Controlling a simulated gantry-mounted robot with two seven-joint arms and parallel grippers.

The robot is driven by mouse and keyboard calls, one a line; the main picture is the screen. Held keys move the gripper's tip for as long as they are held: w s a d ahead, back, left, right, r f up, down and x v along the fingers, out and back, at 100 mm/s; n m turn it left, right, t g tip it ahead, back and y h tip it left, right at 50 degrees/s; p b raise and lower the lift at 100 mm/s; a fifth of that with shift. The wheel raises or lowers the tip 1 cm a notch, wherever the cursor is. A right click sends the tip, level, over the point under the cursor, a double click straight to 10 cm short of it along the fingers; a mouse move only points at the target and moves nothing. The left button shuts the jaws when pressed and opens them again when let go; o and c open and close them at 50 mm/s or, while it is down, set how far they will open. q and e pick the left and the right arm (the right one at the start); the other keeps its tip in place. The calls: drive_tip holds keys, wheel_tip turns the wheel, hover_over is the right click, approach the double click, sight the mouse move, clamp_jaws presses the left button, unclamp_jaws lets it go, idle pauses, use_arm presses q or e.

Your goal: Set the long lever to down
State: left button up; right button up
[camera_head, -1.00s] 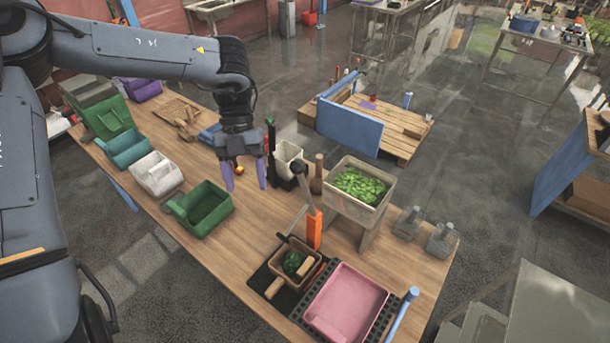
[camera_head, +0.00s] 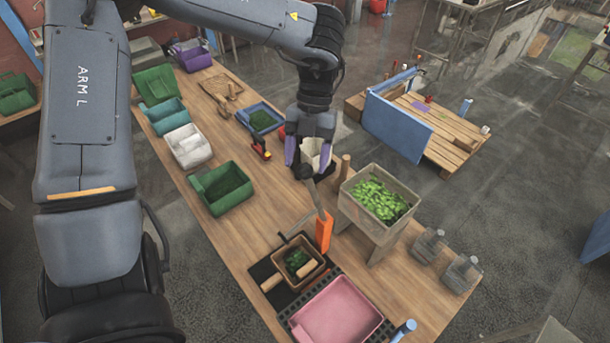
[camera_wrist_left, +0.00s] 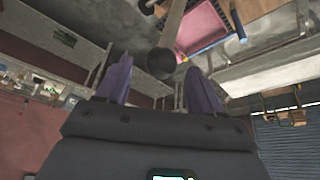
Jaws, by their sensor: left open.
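The long lever (camera_head: 315,194) is a thin grey rod with a black ball knob (camera_head: 303,172). It runs slanting from the knob down to an upright orange part (camera_head: 323,231) beside the small tray. My left gripper (camera_head: 308,163) has purple fingers, points down and is open, with the knob close to its fingertips. In the left wrist view, the knob (camera_wrist_left: 160,63) appears between the two open fingers (camera_wrist_left: 157,75), with the rod (camera_wrist_left: 172,25) leading away. I cannot tell whether a finger touches the knob. My right gripper is not in view.
A grey bin of green leaves (camera_head: 380,199) stands right of the lever. A pink tray (camera_head: 337,312) and a small brown tray (camera_head: 297,262) sit in front. A white container (camera_head: 313,148) is partly hidden behind my gripper. A green bin (camera_head: 222,187) stands left; bare tabletop (camera_head: 250,232) lies between.

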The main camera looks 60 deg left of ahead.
sight(304, 179)
use_arm(q)
drive_tip(key=shift+p+x, duration=0.5)
drive_tip(key=shift+x, duration=2.2)
drive_tip(key=shift+a, duration=0.1)
clamp_jaws()
